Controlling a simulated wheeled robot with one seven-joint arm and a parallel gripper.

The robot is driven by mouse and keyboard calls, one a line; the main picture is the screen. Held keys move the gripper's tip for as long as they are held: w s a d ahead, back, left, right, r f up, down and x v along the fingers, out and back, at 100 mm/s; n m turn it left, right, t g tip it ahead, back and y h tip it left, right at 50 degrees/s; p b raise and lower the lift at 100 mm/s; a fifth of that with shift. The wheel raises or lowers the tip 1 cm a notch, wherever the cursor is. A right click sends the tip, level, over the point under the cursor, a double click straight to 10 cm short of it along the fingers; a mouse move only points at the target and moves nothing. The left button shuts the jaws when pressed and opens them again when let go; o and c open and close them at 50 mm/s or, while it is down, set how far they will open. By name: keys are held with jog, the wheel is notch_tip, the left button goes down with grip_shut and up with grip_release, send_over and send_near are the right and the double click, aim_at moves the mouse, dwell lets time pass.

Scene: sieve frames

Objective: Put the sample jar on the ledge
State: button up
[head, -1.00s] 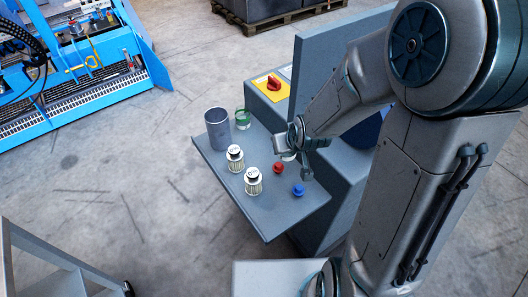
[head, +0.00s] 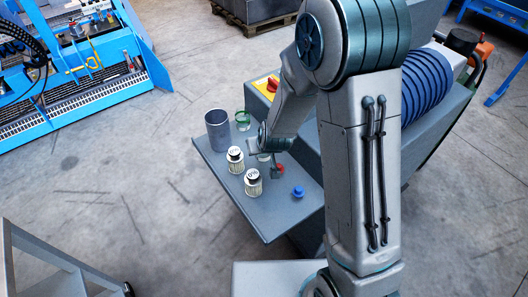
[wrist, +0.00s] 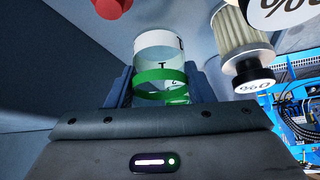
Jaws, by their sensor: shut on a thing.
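The sample jar (wrist: 160,55), clear with a white label and a green band, is between the two fingers of my gripper (wrist: 162,86) in the wrist view. My gripper is shut on it. In the head view my gripper (head: 263,150) is over the grey ledge (head: 270,215), and only a small pale part of the jar shows below it. I cannot tell whether the jar's base touches the ledge. A second clear jar with a green rim (head: 243,120) stands at the ledge's back.
A grey cup (head: 217,129) stands at the back left of the ledge. Two pale filter cartridges (head: 235,159) (head: 253,182) stand left of my gripper. A red knob-like piece (head: 278,170) is close by it, and a blue one (head: 298,192) lies nearer the front. The front of the ledge is clear.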

jog(key=shift+f, duration=1.5)
jog(key=shift+f, duration=0.1)
jog(key=shift+f+b, duration=0.15)
jog(key=shift+b, duration=0.15)
jog(key=o, duration=1)
jog(key=shift+c, duration=0.2)
jog(key=shift+s+d+r+p, duration=0.15)
jog(key=shift+r+p, duration=0.15)
jog(key=shift+r, duration=0.25)
jog(key=p+v, duration=0.1)
jog(key=v, duration=1)
